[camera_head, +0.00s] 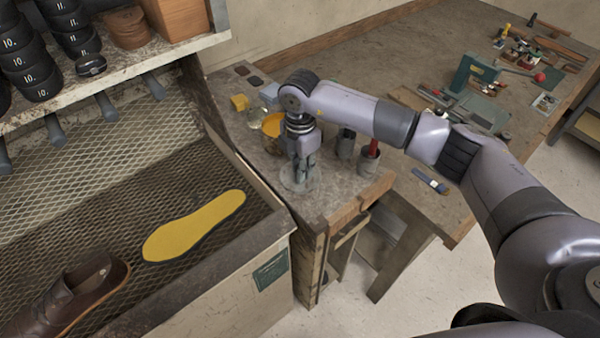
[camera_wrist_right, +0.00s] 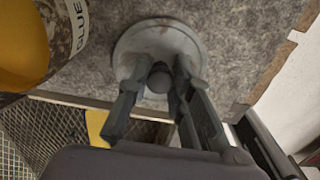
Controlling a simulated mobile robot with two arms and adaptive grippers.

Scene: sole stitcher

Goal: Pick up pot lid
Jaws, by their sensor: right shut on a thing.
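The pot lid (camera_wrist_right: 158,38) is a round grey disc with a knob (camera_wrist_right: 160,78) in its middle. In the head view the lid (camera_head: 300,181) is at the near end of the small worktop, partly hidden by my gripper. My right gripper (camera_wrist_right: 158,85) points down over it, its fingers shut on the knob. In the head view the right gripper (camera_head: 302,170) comes down from above. I cannot tell whether the lid touches the worktop. My left gripper does not show.
A glue pot with yellow contents (camera_head: 273,130) stands close beside the gripper; its label shows in the wrist view (camera_wrist_right: 80,25). Dark cups (camera_head: 346,143) stand to the right. A mesh tray holds a yellow sole (camera_head: 195,226) and a brown shoe (camera_head: 70,298). Tools lie on the far bench.

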